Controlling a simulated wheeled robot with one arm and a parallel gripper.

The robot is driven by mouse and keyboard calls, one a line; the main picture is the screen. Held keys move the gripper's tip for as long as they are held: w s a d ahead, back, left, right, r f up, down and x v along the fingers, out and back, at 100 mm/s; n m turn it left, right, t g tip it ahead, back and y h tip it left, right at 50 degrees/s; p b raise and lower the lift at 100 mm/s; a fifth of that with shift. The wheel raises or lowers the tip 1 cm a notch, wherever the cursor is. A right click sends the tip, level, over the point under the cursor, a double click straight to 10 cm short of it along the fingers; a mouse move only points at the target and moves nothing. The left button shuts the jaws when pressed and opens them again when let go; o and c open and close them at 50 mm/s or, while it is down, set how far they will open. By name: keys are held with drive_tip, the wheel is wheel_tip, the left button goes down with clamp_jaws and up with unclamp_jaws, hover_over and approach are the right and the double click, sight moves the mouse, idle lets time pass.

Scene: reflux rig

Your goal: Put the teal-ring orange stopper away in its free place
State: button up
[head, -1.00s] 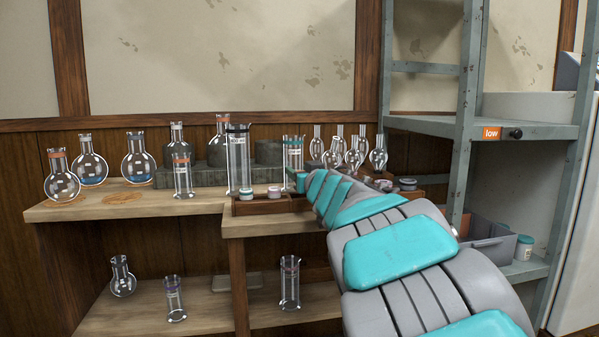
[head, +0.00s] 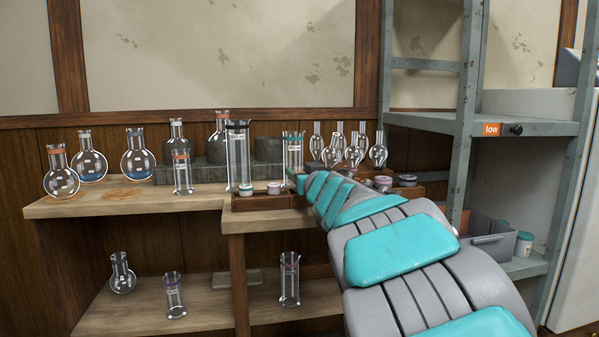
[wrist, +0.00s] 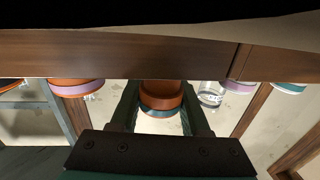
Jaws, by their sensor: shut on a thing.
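The teal-ring orange stopper (wrist: 160,98) is between the two fingers of my gripper (wrist: 160,112) in the wrist view. My gripper is shut on it. The stopper's upper end in that picture meets the edge of a wooden rack (wrist: 130,55); I cannot tell whether it sits in the rack or is just in front of it. In the head view the wooden rack (head: 262,204) stands on the bench, and my arm hides the stopper and most of my gripper (head: 300,184).
In the wrist view an orange stopper with a purple ring (wrist: 76,88) is left of my gripper. A clear glass piece (wrist: 211,94), a purple-ringed stopper (wrist: 239,88) and a teal-ringed one (wrist: 289,88) are right. In the head view tall glass cylinders (head: 238,160) stand close behind the rack.

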drive_tip(key=shift+f, duration=0.45)
drive_tip(key=shift+f, duration=0.15)
drive_tip(key=shift+f+b, duration=0.3)
drive_tip(key=shift+b, duration=0.1)
drive_tip(key=o, duration=1.2)
drive_tip(key=shift+v, duration=3.9)
